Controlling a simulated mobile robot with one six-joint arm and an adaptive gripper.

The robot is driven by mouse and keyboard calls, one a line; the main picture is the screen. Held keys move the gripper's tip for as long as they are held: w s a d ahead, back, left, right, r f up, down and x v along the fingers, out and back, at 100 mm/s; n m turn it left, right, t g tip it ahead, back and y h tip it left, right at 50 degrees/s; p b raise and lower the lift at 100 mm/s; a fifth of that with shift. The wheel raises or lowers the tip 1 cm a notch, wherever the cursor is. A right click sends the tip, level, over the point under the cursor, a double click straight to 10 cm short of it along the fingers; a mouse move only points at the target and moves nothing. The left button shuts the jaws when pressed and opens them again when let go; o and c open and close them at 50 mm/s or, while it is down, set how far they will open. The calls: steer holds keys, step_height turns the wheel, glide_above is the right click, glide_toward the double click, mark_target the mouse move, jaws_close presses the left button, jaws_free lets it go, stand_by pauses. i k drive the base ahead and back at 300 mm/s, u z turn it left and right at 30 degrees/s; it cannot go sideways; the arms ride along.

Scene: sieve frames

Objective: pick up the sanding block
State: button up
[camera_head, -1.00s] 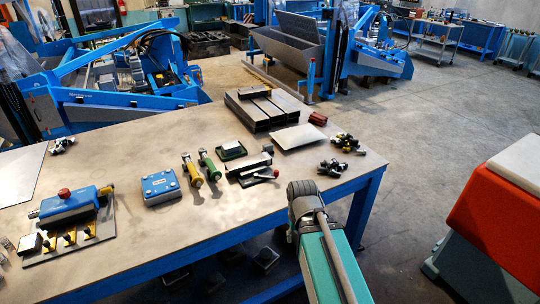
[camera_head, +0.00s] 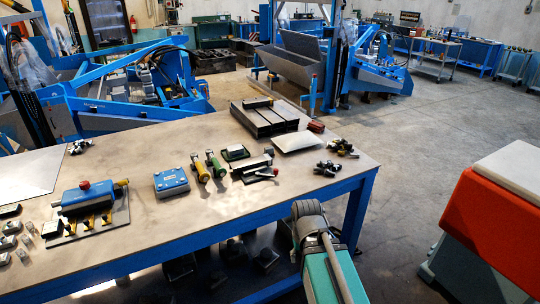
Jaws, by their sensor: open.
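A small reddish-brown block (camera_head: 316,126) lies near the far right edge of the workbench (camera_head: 225,235), beside a pale flat plate. It may be the sanding block, but it is too small for me to be sure. A dark block with a green edge (camera_head: 235,153) also lies near the bench's middle. My arm, with a teal link and a grey joint, rises at the bottom, in front of the bench's near right edge. My gripper does not show in this view.
A red-and-white cabinet (camera_head: 495,215) stands right. Floor between is open.

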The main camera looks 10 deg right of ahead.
mark_target(269, 150)
steer(key=u, duration=0.35)
steer(key=i, duration=1.05)
steer(key=z, duration=0.4)
